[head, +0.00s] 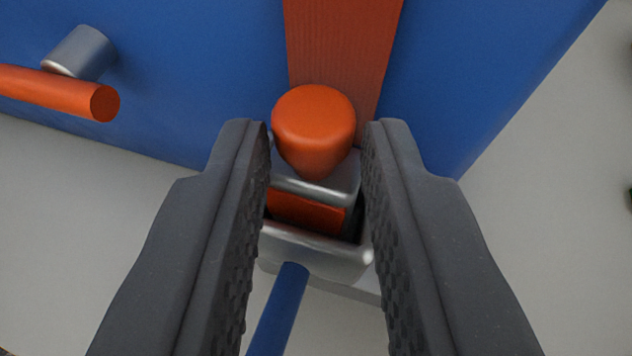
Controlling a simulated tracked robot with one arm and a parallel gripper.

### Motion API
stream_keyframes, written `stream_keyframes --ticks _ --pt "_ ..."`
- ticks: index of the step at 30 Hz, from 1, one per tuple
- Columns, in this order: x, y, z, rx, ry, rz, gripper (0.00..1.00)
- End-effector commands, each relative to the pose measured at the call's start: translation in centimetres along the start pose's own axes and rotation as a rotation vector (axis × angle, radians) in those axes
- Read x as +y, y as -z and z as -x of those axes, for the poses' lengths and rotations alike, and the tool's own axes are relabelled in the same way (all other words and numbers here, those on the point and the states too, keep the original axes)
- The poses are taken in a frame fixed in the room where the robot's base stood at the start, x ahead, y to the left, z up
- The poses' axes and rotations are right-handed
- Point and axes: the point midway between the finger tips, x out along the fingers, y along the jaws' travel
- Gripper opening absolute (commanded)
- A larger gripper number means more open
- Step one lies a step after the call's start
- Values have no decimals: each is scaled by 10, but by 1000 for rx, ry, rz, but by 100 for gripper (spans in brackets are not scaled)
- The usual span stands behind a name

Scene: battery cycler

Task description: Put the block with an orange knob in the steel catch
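The orange knob (313,125) shows in the middle of the head view, on top of a grey block (318,190). The two dark fingers of my gripper (315,135) stand on either side of the knob and the block, very close to both. I cannot tell whether they touch the block's sides. Just below the block is a steel catch (315,250) with a shiny rim, with an orange face (305,212) showing inside it. The block appears to be at or in the catch. The fingers hide its sides, so how deep it sits is not clear.
A blue wall (200,80) with an orange-red vertical strip (343,45) stands behind. An orange rod (60,92) and a grey cylinder (82,52) stick out at the upper left. A blue rod (277,310) runs from the catch towards the camera. The grey surface at the right looks clear.

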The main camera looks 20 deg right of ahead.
Motion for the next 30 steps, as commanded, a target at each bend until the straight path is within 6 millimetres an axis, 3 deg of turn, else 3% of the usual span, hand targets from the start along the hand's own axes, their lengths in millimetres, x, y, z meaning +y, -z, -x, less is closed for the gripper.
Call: stream_keyframes --ticks 14,30 --pt "0 3 6 -1 1 0 39" --pt "0 5 91 2 0 -1 39"
